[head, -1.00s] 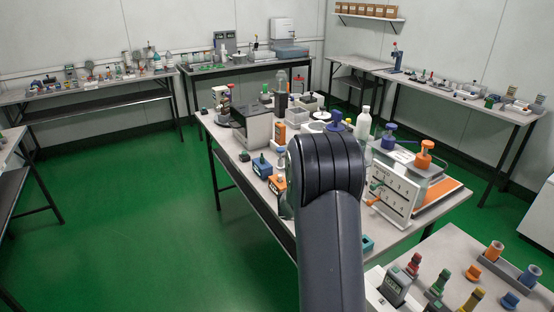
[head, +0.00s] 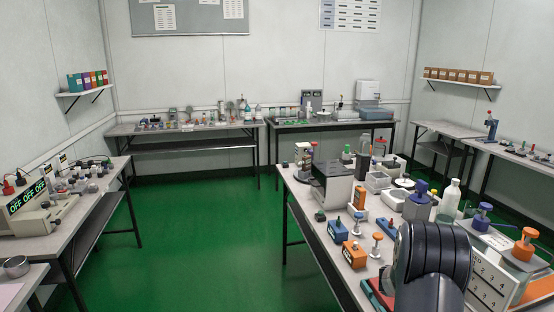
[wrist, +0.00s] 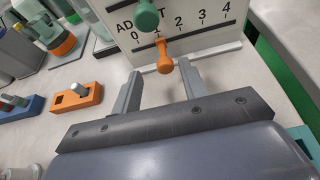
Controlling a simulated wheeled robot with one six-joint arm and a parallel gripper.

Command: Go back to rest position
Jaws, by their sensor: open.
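My gripper (wrist: 158,84) is open in the wrist view, its two grey fingers apart with nothing held between them. Just beyond the fingertips is a white panel (wrist: 207,43) marked "ADJUST" with a scale of numbers. It carries an orange knob (wrist: 165,62) and a green knob (wrist: 146,18). Whether a finger touches the orange knob, I cannot tell. In the head view my dark arm (head: 432,262) is at the lower right over the bench, and it hides the gripper's fingers.
In the wrist view an orange block (wrist: 78,97) lies left of the fingers. A left bench (head: 88,208) holds instruments. Green floor (head: 200,230) is open between the benches.

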